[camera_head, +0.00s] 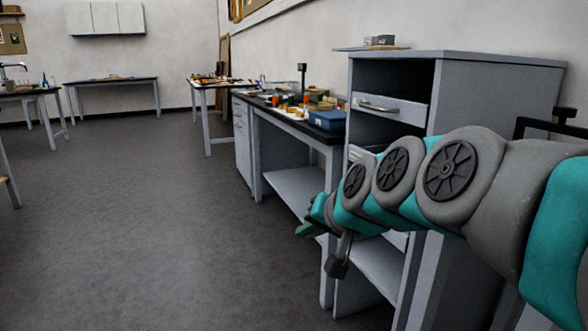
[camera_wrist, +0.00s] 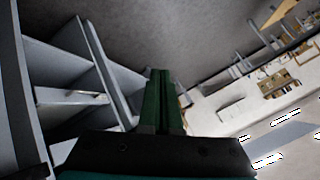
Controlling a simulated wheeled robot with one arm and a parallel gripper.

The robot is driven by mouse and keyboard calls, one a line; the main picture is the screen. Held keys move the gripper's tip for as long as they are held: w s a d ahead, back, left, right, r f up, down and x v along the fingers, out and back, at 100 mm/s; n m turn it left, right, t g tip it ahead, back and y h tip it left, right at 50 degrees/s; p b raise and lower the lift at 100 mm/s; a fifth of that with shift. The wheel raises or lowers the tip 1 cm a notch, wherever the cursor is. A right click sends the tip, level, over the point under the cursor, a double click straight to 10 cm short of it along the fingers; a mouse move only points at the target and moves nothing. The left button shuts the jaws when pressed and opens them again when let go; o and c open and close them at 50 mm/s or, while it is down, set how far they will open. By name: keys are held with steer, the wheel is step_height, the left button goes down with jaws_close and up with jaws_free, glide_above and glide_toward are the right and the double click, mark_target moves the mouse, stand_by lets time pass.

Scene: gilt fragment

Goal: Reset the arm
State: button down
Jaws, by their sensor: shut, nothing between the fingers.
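My arm (camera_head: 455,172) reaches in from the right edge of the head view, grey and teal, stretched out in front of a grey cabinet. My gripper (camera_head: 304,231) is at its far end, green, over the floor just left of the cabinet and in front of the workbench. In the wrist view my gripper (camera_wrist: 160,78) shows its two green fingers side by side, shut, with nothing held.
The grey cabinet (camera_head: 490,85) has a drawer (camera_head: 391,109) that juts out. The cluttered workbench (camera_head: 330,137) runs behind it along the wall, with a blue box (camera_head: 327,120) on top. Other tables (camera_head: 112,80) stand farther back. The floor (camera_head: 140,210) at left is clear.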

steer(key=s+d+f+g+h, duration=0.1)
steer(key=s+d+f+g, duration=0.2)
steer(key=s+f, duration=0.4)
steer(key=s+d+f+n+g+h, duration=0.1)
steer(key=s+d+f+g, duration=0.3)
steer(key=s, duration=0.9)
steer(key=s+d+f+n+g+h, duration=0.1)
steer(key=s+d+f+g+h, duration=0.2)
steer(key=s+f, duration=0.7)
steer(key=d, duration=0.2)
steer(key=shift+d, duration=0.35)
